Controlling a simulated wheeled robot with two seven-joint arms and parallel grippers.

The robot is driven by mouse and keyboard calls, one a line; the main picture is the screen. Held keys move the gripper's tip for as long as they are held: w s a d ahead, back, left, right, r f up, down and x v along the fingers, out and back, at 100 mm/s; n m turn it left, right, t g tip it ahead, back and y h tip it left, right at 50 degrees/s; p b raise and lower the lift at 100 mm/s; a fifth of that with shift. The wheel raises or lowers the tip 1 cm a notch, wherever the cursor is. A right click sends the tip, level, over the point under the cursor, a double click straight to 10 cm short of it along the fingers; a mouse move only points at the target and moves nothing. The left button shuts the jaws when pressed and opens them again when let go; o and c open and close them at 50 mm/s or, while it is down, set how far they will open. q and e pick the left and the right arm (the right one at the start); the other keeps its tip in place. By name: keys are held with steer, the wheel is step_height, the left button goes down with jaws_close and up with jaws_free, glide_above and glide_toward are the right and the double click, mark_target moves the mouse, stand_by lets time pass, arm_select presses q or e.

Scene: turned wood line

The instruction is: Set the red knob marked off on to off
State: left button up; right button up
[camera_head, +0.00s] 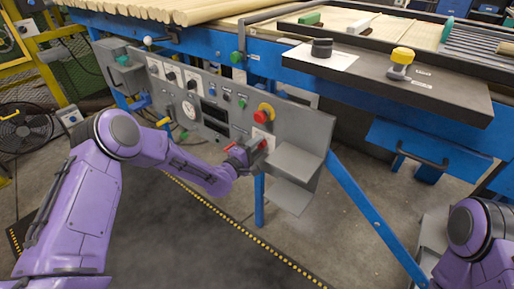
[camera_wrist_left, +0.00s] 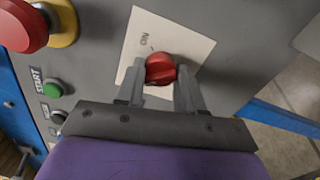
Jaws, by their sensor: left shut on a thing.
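The red knob (camera_wrist_left: 160,69) sits on a white label plate (camera_wrist_left: 190,47) on the grey control panel. In the left wrist view the word ON shows on the plate above the knob; the OFF mark cannot be made out. My left gripper (camera_wrist_left: 160,84) is shut on the red knob, one finger on each side of it. In the head view my left gripper (camera_head: 247,150) reaches the panel's lower right part and hides most of the knob. My right arm shows at the lower right edge, but its gripper is out of view.
A red mushroom button on a yellow base (camera_head: 264,114) is just above the knob. A green START button (camera_wrist_left: 53,89) is nearby on the panel. Grey shelves (camera_head: 294,163) stick out right of the knob. A black table (camera_head: 440,92) stands behind, right.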

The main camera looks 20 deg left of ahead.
arm_select(q)
steer(key=shift+f+n, duration=0.1)
steer(key=shift+n, duration=0.6)
steer(key=o, duration=1)
steer(key=shift+o, duration=0.2)
steer(key=v, duration=1)
steer(key=shift+s, duration=0.25)
steer(key=shift+a, duration=0.1)
